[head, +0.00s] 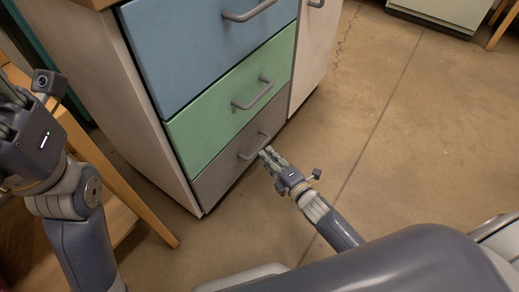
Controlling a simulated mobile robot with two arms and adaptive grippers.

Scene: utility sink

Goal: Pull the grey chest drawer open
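The chest (110,75) stands ahead of me with a blue drawer (200,50) on top, a green drawer (222,117) below it and the grey drawer (215,178) at the bottom. The grey drawer looks flush with the chest front. Its bar handle (256,148) is grey. My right gripper (266,155) is at the right part of that handle, its fingertips at or very close to the bar. I cannot tell whether the fingers close around it. My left gripper (8,110) is at the left edge, far from the drawer, its fingers partly cut off.
A wooden piece of furniture (110,180) with a leg stands left of the chest, near my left arm. A white cabinet door (314,50) adjoins the chest on the right. The concrete floor (400,130) in front and right is clear. Another cabinet (440,12) stands at the back right.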

